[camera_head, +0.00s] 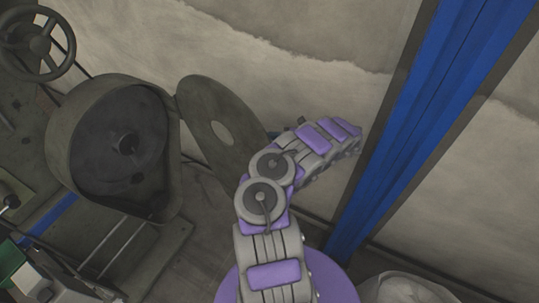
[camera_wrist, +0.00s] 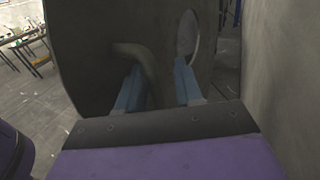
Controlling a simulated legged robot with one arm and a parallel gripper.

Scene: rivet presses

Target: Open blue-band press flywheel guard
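The flywheel guard (camera_head: 208,106) is a dark grey plate with a round hole. In the head view it stands swung out to the right of the press housing (camera_head: 62,125), whose dark interior and central shaft are exposed. In the wrist view the guard plate (camera_wrist: 85,60) fills the middle, with its hole at the upper right. A bent handle (camera_wrist: 150,66) sticks out from the plate. My gripper (camera_wrist: 158,82) has its two blue fingers apart, with the handle between them, nearer the left finger. Whether they touch it is unclear. In the head view the fingertips are mostly hidden behind the guard.
A handwheel (camera_head: 40,45) is at the upper left. A blue band (camera_head: 52,214) shows at the lower left by the press. A blue pillar (camera_head: 425,125) and a pale wall (camera_head: 290,30) stand close to the right of my arm. A pale bag-like object (camera_head: 405,288) lies at the lower right.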

